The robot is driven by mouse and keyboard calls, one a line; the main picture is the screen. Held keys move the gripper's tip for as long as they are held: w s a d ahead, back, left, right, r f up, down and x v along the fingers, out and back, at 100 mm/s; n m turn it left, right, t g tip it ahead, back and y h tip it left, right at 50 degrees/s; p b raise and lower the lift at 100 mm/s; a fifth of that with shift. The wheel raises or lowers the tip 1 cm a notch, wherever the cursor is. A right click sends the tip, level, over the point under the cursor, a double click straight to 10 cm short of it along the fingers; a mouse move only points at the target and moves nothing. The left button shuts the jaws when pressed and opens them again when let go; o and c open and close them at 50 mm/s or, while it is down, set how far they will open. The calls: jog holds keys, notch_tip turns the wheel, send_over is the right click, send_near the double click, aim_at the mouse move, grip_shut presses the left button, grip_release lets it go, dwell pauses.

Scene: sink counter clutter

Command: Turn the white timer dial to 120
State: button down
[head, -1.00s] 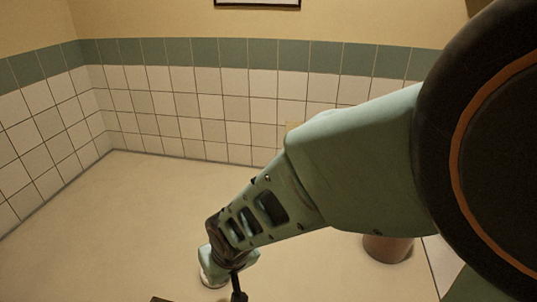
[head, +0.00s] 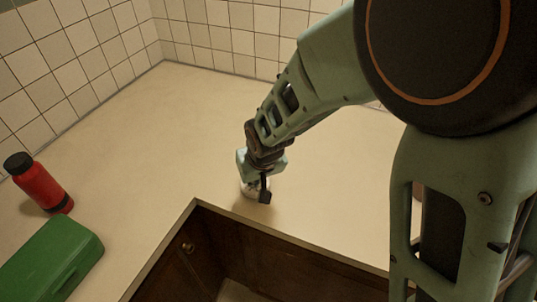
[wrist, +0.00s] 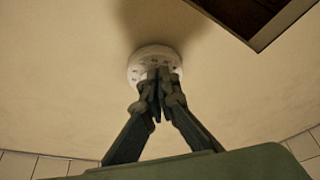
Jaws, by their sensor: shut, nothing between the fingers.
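The white timer dial (wrist: 143,57) sits on the beige counter and shows as a round white disc with dark marks around its face. The marks are too small to read, so I cannot tell where it is set. In the wrist view my gripper (wrist: 159,76) is shut and empty, with its fingertips together over the dial's face, hiding its middle and near part. I cannot tell whether they touch it. In the head view my gripper (head: 254,190) points down at the counter and mostly hides the dial.
A dark brown sink-like opening (head: 240,250) lies just in front of the gripper. A red bottle with a black cap (head: 40,188) and a green box (head: 55,258) stand at the left. The tiled wall (head: 230,35) is behind. The counter left of the gripper is clear.

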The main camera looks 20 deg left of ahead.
jog(key=shift+w+a+m+b, duration=0.15)
jog(key=shift+a+m+b, duration=0.15)
jog(key=shift+m+b, duration=0.25)
dwell(0.4)
jog(key=shift+a, duration=0.1)
jog(key=shift+a+f+m+t+h+b, duration=0.15)
jog(key=shift+m+h+b, duration=0.1)
jog(key=shift+m+b, duration=0.3)
jog(key=shift+a+m+t+h+b, duration=0.15)
jog(key=shift+m+h+b, duration=0.1)
jog(key=shift+m+b, duration=0.3)
jog(key=m+h+b, duration=0.1)
jog(key=m, duration=0.1)
jog(key=a+m+h+b, duration=0.1)
jog(key=m, duration=0.2)
jog(key=shift+w+b, duration=0.2)
jog(key=shift+b, duration=0.15)
jog(key=shift+a+b, duration=0.1)
jog(key=shift+b, duration=0.2)
jog(key=shift+w, duration=0.1)
jog(key=shift+w+d, duration=0.3)
jog(key=shift+d, duration=0.5)
